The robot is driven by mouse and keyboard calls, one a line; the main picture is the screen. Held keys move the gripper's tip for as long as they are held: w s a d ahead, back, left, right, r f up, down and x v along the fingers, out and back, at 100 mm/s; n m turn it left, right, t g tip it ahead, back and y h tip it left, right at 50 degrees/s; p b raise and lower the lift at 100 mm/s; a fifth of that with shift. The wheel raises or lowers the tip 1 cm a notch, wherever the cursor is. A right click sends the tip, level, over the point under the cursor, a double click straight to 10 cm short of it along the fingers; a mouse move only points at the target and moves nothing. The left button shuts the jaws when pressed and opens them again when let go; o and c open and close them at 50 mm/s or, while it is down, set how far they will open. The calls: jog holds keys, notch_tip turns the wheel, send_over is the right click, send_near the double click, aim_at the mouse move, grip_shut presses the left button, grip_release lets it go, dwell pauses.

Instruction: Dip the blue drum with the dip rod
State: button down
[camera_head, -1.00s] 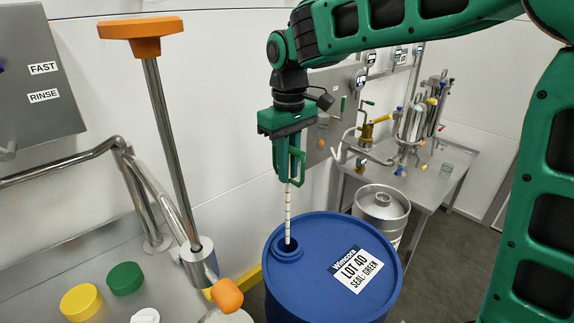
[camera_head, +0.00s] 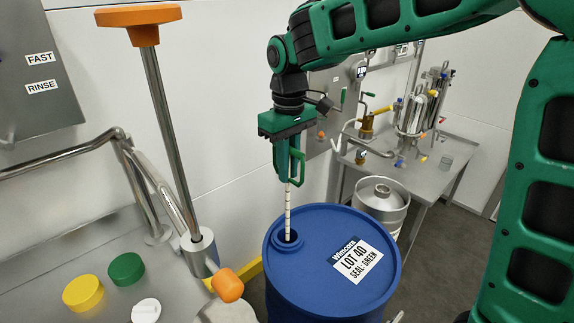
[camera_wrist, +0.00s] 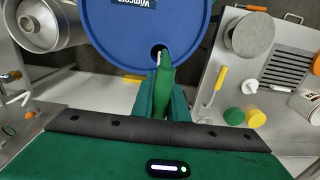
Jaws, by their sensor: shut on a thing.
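My gripper (camera_head: 289,172) is above that hole, pointing down, shut on the dip rod (camera_head: 288,212). The rod is pale with dark marks and hangs upright; its lower end is inside the hole and hidden. In the wrist view the drum lid (camera_wrist: 135,30) fills the top middle, and the rod's pale top (camera_wrist: 158,58) shows at the hole beside my gripper (camera_wrist: 165,75).
At left a steel bench (camera_head: 60,260) holds a yellow cap (camera_head: 82,292), a green cap (camera_head: 126,269), a white cap (camera_head: 146,310) and an orange-handled steel lever (camera_head: 165,110). A steel keg (camera_head: 381,205) stands close behind the drum. A table with glassware and valves (camera_head: 430,175) is behind.

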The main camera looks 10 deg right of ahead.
aim_at(288, 212)
jog(key=shift+f, duration=7.05)
dwell(1.0)
